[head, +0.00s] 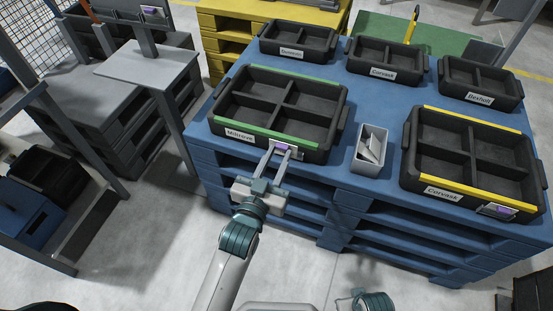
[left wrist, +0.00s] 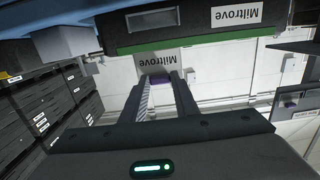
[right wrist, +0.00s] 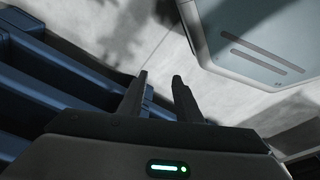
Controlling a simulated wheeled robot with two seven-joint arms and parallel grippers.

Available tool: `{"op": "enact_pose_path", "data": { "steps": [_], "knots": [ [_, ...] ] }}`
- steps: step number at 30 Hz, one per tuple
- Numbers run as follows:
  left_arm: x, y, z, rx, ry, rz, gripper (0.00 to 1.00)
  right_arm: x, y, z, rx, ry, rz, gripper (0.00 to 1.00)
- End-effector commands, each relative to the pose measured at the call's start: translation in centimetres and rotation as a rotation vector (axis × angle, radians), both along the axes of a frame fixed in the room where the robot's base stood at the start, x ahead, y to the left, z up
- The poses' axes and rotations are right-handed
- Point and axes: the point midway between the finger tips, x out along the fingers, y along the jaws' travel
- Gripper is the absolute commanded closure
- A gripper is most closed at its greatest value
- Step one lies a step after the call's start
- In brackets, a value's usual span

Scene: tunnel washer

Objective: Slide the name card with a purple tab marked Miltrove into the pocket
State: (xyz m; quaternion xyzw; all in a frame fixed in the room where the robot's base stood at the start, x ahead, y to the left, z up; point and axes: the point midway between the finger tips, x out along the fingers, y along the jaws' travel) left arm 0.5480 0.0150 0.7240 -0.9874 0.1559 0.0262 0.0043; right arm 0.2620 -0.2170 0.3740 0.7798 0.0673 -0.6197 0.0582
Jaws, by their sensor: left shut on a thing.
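The name card (left wrist: 180,57) is white, with a purple tab (left wrist: 153,82) between my left fingers; its Miltrove lettering appears upside down in the left wrist view. My left gripper (head: 285,150) is shut on it, at the front wall of the green-edged black tray (head: 270,133). That tray carries a Miltrove label (head: 239,136). A framed pocket (left wrist: 153,18) shows beside the label in the left wrist view. The card appears apart from the pocket; exact spacing is unclear. My right gripper (right wrist: 160,80) is open and empty, over floor beside the blue pallet.
The trays stand on a blue pallet stack (head: 340,185). A grey bin holding cards (head: 370,148) stands right of the green-edged tray. A yellow-edged tray (head: 470,165) is at the right, with a purple-tabbed card (head: 498,210) on its front. Several black trays line the back.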

Motion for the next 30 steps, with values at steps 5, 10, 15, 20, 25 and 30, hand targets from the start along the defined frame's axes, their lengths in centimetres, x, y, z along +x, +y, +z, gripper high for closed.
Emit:
{"op": "enact_pose_path", "data": {
  "steps": [5,10,15,20,25,30],
  "knots": [
    [0.3,-0.1,-0.1,0.0,-0.001,0.0,0.94,0.5,0.0,0.7,-0.001,-0.008,0.0,0.69],
    [0.6,-0.2,-0.2,-0.001,-0.001,0.0,0.94,0.9,0.0,1.3,0.0,-0.015,-0.001,0.69],
    [0.8,-0.3,-0.3,-0.001,-0.001,0.0,0.94,1.1,0.1,1.9,-0.001,-0.016,-0.001,0.69],
    [1.1,-0.4,-0.3,-0.001,-0.001,0.0,0.94,1.1,0.1,2.5,0.0,-0.019,-0.001,0.69],
    [1.4,-0.5,-0.4,0.0,-0.001,0.0,0.94,0.8,0.1,2.9,0.0,-0.014,-0.001,0.69],
    [1.6,-0.5,-0.5,0.0,0.0,0.0,0.94,0.2,0.1,3.3,-0.001,-0.005,0.0,0.69]
  ]
}}
